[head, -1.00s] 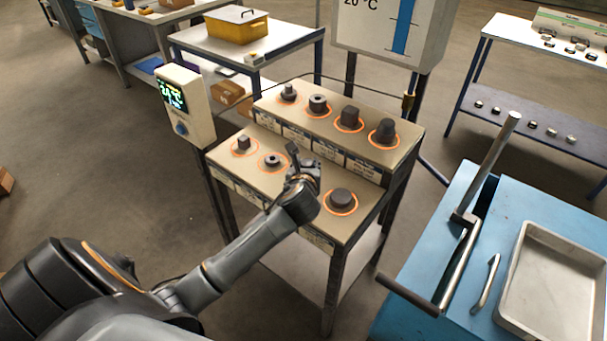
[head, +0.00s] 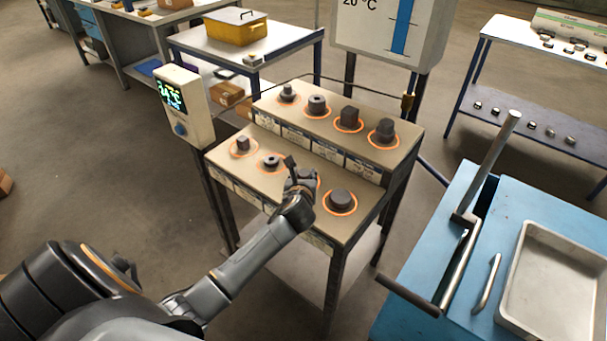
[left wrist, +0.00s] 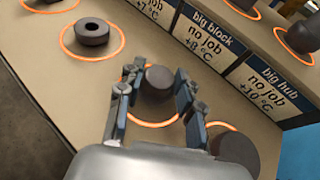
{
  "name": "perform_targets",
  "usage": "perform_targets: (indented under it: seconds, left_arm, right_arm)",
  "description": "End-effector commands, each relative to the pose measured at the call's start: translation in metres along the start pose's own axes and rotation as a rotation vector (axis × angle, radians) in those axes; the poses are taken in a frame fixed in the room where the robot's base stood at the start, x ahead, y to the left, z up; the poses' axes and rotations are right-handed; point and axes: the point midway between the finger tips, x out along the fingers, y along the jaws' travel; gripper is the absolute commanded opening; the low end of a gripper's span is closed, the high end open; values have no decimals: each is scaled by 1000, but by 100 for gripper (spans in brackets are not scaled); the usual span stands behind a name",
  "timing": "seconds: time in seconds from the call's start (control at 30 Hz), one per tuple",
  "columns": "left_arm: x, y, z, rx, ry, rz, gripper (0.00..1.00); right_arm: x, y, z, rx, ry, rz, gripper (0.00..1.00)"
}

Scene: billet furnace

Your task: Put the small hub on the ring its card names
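A dark, round-topped piece (left wrist: 159,84), likely the small hub, stands on an orange ring (left wrist: 150,123) on the front step of the stand. Its own card is not readable. My left gripper (left wrist: 158,95) has its fingers apart on either side of this piece, and no firm contact shows. In the head view my left gripper (head: 301,180) hides most of the piece. Cards on the riser read "big block, no job, +8 °C" (left wrist: 207,38) and "big hub, no job, +10 °C" (left wrist: 271,93). My right gripper is not in view.
A wide dark piece (head: 341,200) stands close right of my gripper, and a holed piece (head: 271,161) stands to its left. Several pieces, such as a tall one (head: 383,131), stand on the raised back step. A blue cabinet with a tray (head: 515,310) is at right.

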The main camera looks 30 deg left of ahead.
Motion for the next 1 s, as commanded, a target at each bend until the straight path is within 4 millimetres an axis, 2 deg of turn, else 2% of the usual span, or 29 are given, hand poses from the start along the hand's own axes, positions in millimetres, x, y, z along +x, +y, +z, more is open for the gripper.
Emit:
perform_targets:
  seconds: [0.03, 0.07, 0.47, 0.57, 0.8, 1.0]
  left_arm:
    - [0, 0, 0, 0, 1, 0, 51]
    - [0, 0, 0, 0, 1, 0, 55]
    - [-5, 0, 2, 1, 2, 0, 55]
    - [-19, 0, 2, 2, 1, -1, 55]
    - [-71, 0, 2, -1, 2, -2, 55]
    - [-105, 0, 2, 0, 1, 0, 55]
  right_arm:
    - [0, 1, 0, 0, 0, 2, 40]
    - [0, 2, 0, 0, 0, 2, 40]
    - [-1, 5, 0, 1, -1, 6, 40]
    - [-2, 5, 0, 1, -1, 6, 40]
    - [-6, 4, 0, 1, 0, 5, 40]
    - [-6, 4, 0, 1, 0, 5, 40]
